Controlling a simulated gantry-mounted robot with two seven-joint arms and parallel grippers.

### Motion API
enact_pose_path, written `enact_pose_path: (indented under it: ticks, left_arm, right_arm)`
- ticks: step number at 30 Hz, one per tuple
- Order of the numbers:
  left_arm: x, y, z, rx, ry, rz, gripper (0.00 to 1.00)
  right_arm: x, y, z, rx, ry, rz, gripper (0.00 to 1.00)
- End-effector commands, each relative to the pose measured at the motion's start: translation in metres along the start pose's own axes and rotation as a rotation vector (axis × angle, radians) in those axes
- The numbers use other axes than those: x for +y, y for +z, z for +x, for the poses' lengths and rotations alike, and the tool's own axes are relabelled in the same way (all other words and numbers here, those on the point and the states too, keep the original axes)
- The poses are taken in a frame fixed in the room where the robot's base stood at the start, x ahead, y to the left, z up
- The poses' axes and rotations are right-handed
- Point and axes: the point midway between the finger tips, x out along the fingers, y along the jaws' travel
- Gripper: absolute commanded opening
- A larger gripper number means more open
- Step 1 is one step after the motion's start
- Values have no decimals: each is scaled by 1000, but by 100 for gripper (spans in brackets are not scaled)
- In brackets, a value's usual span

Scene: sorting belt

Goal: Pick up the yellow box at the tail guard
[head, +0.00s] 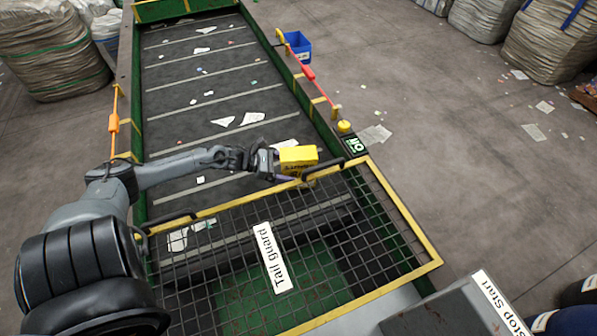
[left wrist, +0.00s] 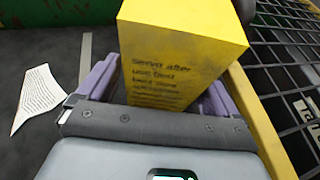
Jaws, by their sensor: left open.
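The yellow box (head: 298,156) with dark lettering is at the far edge of the tail guard, by the end of the belt. The tail guard (head: 378,213) is a dark mesh with a yellow frame and a white label. My left gripper (head: 279,165) is open at the box's left side. In the left wrist view the box (left wrist: 180,50) stands between the purple fingers, which reach along two of its sides. Contact cannot be told, and its underside is hidden. My right gripper is not in view.
The belt (head: 190,121) carries paper scraps. A sheet of paper (left wrist: 38,98) lies left of the fingers. A yellow button (head: 345,127) and green sign (head: 355,145) are right of the box. A Stop Start panel (head: 455,310) is at bottom right.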

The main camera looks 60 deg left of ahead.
Motion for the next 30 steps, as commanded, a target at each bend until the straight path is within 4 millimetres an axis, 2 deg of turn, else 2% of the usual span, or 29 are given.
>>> enact_pose_path:
  ticks: [6, 14, 17, 25, 30]
  left_arm:
    - [0, 0, 14, -1, -1, 0, 94]
    - [-1, -1, 15, 1, -1, -1, 94]
    - [-1, 0, 15, 1, -1, -1, 81]
    - [-1, 0, 15, 0, -1, -1, 40]
    - [0, 0, 15, 0, -1, 0, 39]
  right_arm:
    - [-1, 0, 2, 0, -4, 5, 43]
    - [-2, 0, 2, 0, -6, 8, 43]
    - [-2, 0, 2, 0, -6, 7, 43]
    - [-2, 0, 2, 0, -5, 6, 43]
    - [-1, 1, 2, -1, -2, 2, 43]
